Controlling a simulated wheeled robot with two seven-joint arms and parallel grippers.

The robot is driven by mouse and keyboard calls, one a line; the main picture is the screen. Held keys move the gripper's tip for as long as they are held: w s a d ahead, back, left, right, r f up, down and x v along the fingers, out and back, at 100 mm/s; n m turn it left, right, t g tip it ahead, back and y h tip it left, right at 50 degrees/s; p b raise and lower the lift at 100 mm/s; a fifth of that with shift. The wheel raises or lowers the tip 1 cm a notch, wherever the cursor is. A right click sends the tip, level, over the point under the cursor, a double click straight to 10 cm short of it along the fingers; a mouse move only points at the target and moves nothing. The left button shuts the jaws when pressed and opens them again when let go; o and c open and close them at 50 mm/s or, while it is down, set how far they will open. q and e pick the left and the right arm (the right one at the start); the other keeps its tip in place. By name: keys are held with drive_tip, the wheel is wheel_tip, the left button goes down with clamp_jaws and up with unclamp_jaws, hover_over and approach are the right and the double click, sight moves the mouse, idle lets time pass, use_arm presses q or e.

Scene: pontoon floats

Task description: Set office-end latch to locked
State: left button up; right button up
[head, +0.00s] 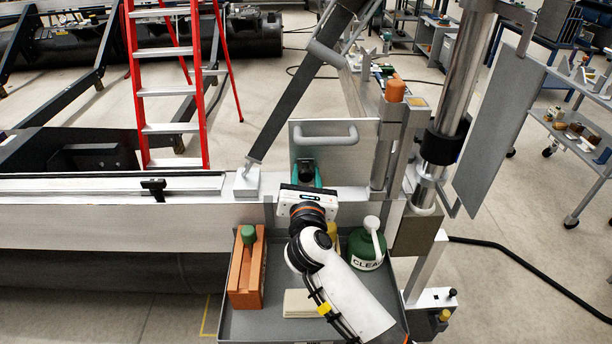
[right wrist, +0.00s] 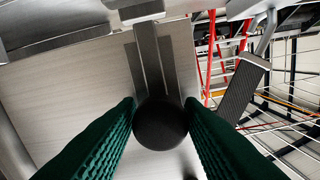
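My right gripper (head: 305,175) reaches forward to a grey upright plate with a bar handle (head: 325,136). In the right wrist view, its two green ribbed fingers (right wrist: 160,118) stand on either side of a round black knob (right wrist: 160,124) and appear to touch it on both sides. The knob sits at the end of a grey metal bar (right wrist: 150,62) against a pale panel. In the head view the knob is mostly hidden by my gripper. No marking shows whether the latch is locked. My left gripper is not in view.
A grey tray (head: 228,322) below my right arm holds an orange block (head: 246,275) and a green can (head: 364,250). A steel column (head: 462,85) and a hanging grey panel (head: 497,130) stand right. A red ladder (head: 131,60) stands left behind the long beam (head: 100,222).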

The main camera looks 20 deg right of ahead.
clamp_jaws()
wheel_tip(320, 180, down, 3)
drive_tip(key=shift+s+f+b, duration=0.1)
drive_tip(key=shift+f+b, duration=0.1)
drive_tip(key=shift+b, duration=1)
drive_tip(key=shift+o, duration=2.1)
unclamp_jaws()
drive_tip(key=b+v, duration=0.3)
drive_tip(key=v, duration=0.9)
